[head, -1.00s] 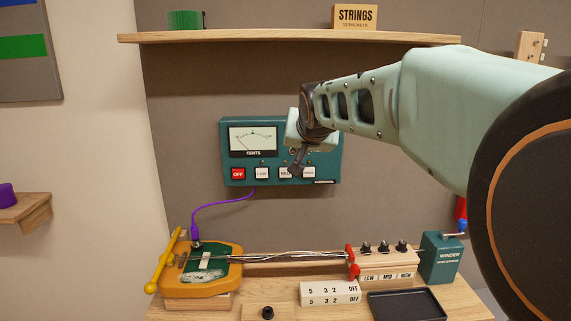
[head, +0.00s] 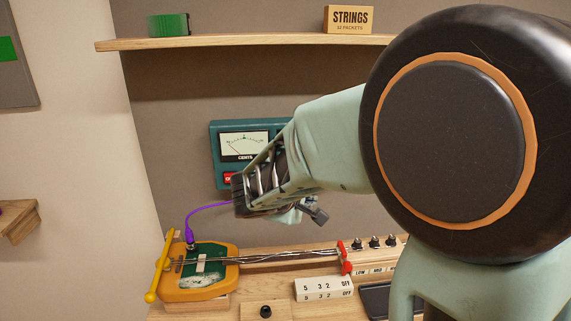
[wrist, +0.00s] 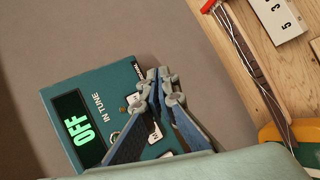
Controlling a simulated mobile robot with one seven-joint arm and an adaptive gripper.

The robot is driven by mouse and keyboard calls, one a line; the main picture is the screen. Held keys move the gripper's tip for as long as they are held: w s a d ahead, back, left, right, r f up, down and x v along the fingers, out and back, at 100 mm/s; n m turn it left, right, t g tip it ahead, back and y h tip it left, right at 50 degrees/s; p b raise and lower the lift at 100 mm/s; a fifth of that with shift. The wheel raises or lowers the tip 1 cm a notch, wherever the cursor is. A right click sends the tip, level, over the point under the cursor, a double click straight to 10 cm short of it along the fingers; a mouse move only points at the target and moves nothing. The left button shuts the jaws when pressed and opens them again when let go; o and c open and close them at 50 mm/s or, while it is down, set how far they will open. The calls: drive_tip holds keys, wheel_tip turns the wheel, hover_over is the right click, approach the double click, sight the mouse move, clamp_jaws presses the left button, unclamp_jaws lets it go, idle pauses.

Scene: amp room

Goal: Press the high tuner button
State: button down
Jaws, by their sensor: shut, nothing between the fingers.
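The teal tuner (head: 216,150) is on the back wall. In the head view its needle meter (head: 243,145) and part of the red OFF button (head: 227,177) show; my arm covers its right half. In the wrist view the tuner (wrist: 62,103) appears turned, with a green display reading OFF. A white button (wrist: 133,98) at the upper end of its row, where the high button sits, is partly behind my fingers. A button marked M (wrist: 154,133) is lower. My gripper (wrist: 160,78) is shut and empty in front of the tuner. It also shows in the head view (head: 318,214); contact cannot be told.
Below is a bench with a yellow-and-green instrument body (head: 208,281), stretched strings, a row of black knobs (head: 375,242) and a white label block (head: 323,289). A purple cable (head: 205,209) runs up from the instrument. A shelf (head: 240,43) is above.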

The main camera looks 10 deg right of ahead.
drive_tip(key=shift+a+r+n, duration=0.1)
drive_tip(key=shift+n, duration=0.2)
drive_tip(key=shift+w, duration=0.1)
drive_tip(key=w+p, duration=0.2)
drive_tip(key=w, duration=0.6)
drive_tip(key=shift+w, duration=0.4)
drive_tip(key=shift+w, duration=0.15)
idle(1.2)
drive_tip(key=shift+w, duration=0.25)
